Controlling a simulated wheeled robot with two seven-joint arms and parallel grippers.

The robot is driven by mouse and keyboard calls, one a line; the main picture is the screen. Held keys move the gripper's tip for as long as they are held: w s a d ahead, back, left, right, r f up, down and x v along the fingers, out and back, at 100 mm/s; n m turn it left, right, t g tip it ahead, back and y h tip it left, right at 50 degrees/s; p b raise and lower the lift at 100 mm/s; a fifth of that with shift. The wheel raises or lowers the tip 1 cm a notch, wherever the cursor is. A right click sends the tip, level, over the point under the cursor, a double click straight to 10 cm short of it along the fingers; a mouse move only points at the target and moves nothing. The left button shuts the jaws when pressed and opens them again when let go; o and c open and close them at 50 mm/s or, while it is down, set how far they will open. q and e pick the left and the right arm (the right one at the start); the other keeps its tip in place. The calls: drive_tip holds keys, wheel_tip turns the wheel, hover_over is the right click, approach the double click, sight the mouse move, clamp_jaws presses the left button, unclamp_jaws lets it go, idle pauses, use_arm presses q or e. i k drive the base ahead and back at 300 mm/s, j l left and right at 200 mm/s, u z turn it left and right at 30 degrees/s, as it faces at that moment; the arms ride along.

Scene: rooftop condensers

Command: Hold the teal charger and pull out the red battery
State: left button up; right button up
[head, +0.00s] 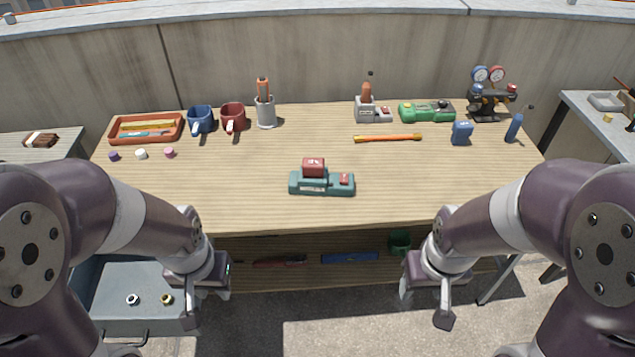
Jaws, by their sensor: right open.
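The teal charger (320,188) sits on the wooden workbench, near the middle of its front half. The red battery (313,167) stands in the charger's left part and rises above it. A smaller red part (345,178) shows on the charger's right end. My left gripper (208,305) is open and empty, below and in front of the bench's front edge, to the left of the charger. My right gripper (424,306) is open and empty, also in front of the bench, to the right of the charger. Neither gripper touches the charger or battery.
The bench top (230,195) around the charger is clear. Behind lie an orange-handled tool (388,138), a grey charger (372,113), a green case (427,111), a blue block (461,133) and mugs (233,117). A grey drawer (148,275) is at lower left.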

sight(312, 168)
drive_tip(key=i+l, duration=0.15)
drive_tip(key=i, duration=0.4)
drive_tip(key=i+l+u, duration=0.15)
drive_tip(key=i, duration=0.45)
